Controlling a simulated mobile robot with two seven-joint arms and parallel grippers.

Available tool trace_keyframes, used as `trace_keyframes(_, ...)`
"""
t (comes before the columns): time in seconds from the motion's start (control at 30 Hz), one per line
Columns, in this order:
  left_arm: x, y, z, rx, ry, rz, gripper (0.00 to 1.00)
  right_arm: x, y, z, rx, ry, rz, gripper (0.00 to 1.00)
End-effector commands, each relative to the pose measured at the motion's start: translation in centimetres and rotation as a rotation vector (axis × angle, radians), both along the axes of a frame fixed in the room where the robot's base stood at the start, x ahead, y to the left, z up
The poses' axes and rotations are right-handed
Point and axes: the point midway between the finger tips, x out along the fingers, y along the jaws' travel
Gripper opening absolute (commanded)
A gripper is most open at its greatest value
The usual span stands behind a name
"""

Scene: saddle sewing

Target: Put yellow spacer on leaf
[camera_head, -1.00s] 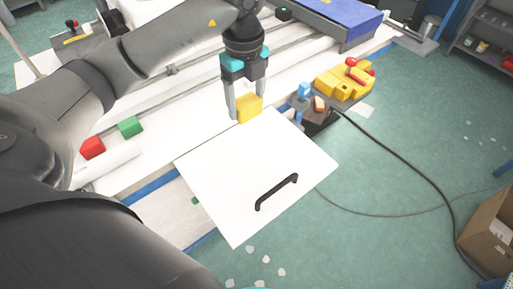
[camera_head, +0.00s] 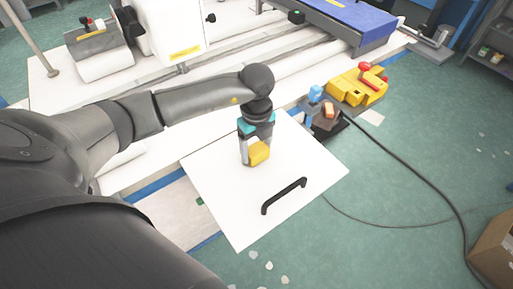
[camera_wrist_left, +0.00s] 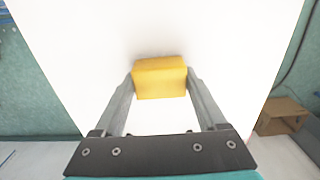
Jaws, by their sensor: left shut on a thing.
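The yellow spacer (camera_head: 259,153) is a small block held between the fingertips of my left gripper (camera_head: 252,158). In the left wrist view the spacer (camera_wrist_left: 160,78) sits between both fingers of the gripper (camera_wrist_left: 161,82), over a plain white surface. The leaf (camera_head: 225,190) is a white flat panel with a black handle (camera_head: 284,196) near its front right edge. The spacer is over the rear middle part of the leaf. A faint shadow shows beside it; I cannot tell whether it touches the leaf. My right gripper is in neither view.
Behind the leaf lies a white bench with rails (camera_head: 225,75) and a blue-topped unit (camera_head: 345,15). To the right are a yellow tool (camera_head: 355,88), small blue and orange parts, and a black cable (camera_head: 410,170). A cardboard box (camera_head: 492,250) stands on the floor.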

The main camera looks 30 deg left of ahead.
Motion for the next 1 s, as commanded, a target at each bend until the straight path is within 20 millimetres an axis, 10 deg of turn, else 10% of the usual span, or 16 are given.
trace_keyframes(0.3,0.1,0.0,-0.3,0.0,-0.002,0.0,0.14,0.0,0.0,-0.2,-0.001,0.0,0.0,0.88)
trace_keyframes(0.33,0.0,0.0,-0.3,0.001,-0.001,0.0,0.75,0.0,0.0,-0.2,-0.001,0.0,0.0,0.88)
trace_keyframes(0.53,0.0,0.0,-0.2,0.0,-0.001,0.0,0.98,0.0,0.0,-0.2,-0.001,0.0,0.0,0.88)
trace_keyframes(1.0,0.2,0.0,2.0,0.001,-0.006,0.0,1.0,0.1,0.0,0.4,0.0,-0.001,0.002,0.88)
